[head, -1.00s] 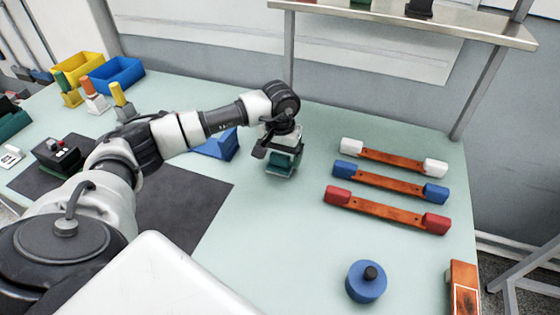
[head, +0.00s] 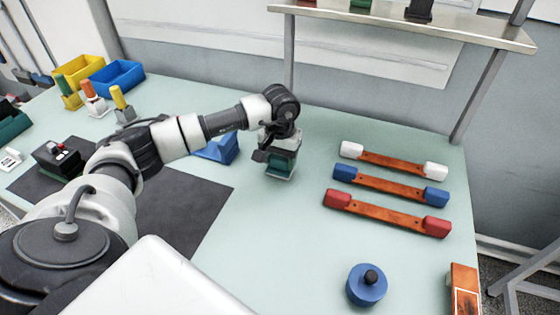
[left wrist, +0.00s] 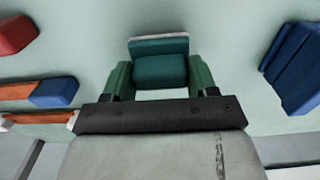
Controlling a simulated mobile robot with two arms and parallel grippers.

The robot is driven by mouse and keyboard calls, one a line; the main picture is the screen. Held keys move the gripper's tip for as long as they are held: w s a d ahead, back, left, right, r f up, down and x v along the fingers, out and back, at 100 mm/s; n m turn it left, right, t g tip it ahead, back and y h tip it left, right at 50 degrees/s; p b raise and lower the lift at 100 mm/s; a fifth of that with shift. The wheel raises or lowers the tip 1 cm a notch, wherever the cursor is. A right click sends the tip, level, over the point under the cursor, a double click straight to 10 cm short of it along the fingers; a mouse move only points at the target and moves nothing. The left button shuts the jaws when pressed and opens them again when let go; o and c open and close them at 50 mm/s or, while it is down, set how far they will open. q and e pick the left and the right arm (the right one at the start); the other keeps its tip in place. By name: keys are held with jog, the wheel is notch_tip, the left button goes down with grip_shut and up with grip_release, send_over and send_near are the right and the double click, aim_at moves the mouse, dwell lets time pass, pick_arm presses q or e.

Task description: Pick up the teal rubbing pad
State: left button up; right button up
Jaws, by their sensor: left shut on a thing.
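The teal rubbing pad (head: 280,166) is under my left gripper (head: 279,158) near the middle of the table. In the left wrist view the pad (left wrist: 160,70) is a teal block with a pale far edge. It sits between the two green fingers of my left gripper (left wrist: 160,80), which is shut on it. I cannot tell whether the pad touches the table. My right gripper is not in view.
Bars with white (head: 392,160), blue (head: 390,183) and red (head: 386,211) ends lie to the right. A blue round knobbed weight (head: 366,286) stands in front. A blue block (head: 220,149) is behind my left arm. A shelf (head: 420,25) overhangs the back.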

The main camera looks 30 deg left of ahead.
aim_at(280, 157)
pick_arm(q)
jog(key=shift+r, duration=0.45)
notch_tip(280, 157, up, 3)
jog(key=shift+f+b, duration=0.1)
jog(key=shift+b, duration=0.4)
jog(key=s+d+r+b, duration=0.1)
jog(key=s+d+r, duration=0.2)
jog(key=d+r, duration=0.4)
jog(key=d, duration=0.4)
jog(key=shift+d+b, duration=0.15)
jog(key=shift+b, duration=0.2)
